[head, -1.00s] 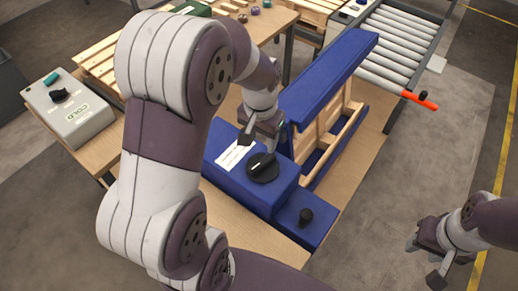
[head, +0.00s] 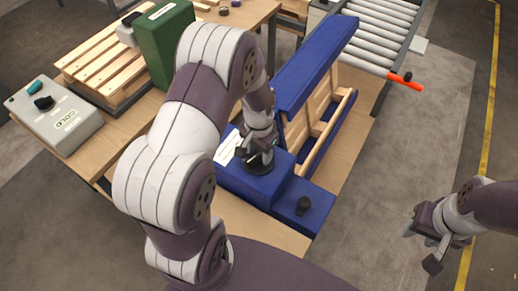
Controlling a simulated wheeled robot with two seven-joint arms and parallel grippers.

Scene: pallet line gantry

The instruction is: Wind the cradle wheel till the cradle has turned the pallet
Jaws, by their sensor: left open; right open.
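The blue cradle (head: 316,62) stands on the wooden bench with a wooden pallet (head: 322,120) tilted up on edge against its blue plate. The black cradle wheel (head: 262,167) sits on top of the blue housing in front, partly hidden by my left gripper. My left gripper (head: 256,152) is open, pointing down right at the wheel. I cannot tell whether its fingers touch the wheel. My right gripper (head: 428,248) is open and empty, off to the right above the floor.
A roller conveyor (head: 378,40) with an orange handle (head: 406,82) is behind. A grey box marked COLD (head: 62,122), a green box (head: 163,45) and a slatted pallet (head: 103,68) are at left. Floor at right is clear.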

